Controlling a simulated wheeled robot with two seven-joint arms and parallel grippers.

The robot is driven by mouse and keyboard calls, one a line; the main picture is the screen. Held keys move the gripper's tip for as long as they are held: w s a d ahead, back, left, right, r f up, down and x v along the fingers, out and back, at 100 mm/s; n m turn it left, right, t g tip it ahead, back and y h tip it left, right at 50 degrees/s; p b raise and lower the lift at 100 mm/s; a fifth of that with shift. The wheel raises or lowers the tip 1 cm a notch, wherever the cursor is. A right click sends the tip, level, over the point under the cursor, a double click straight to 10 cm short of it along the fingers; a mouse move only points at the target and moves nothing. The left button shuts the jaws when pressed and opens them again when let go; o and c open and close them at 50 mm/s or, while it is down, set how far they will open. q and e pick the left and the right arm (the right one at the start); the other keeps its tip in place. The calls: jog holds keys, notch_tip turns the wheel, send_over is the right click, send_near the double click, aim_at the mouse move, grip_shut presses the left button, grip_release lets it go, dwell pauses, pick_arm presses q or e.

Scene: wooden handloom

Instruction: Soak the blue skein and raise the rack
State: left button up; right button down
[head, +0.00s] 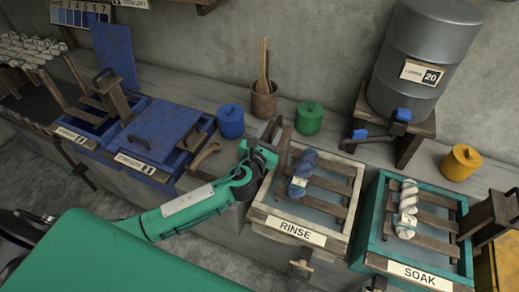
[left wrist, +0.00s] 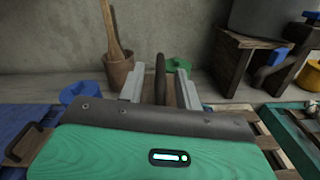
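The blue skein (head: 302,172), twisted and with a pale tag, lies on the wooden slats of the rack (head: 325,184) in the RINSE vat (head: 262,219). A white-grey skein (head: 407,207) lies on the slatted rack in the teal SOAK vat (head: 372,228). My left gripper (head: 275,132) is at the RINSE vat's back left corner, beside an upright wooden handle (head: 284,146). In the left wrist view, its fingers are apart on either side of a dark upright bar (left wrist: 160,78). Gaps show on both sides, so the gripper looks open. My right gripper is not in view.
Blue lidded vats (head: 160,132) stand to the left. A grey drum (head: 425,55) with a tap stands on a wooden stand behind the vats. Blue (head: 230,122), green (head: 309,118) and yellow (head: 461,163) jars and a pot (head: 264,102) line the back ledge.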

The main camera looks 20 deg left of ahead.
pick_arm(q)
jog(key=s+b, duration=0.2)
jog(key=s, duration=1)
jog(key=shift+a, duration=0.25)
dwell(0.5)
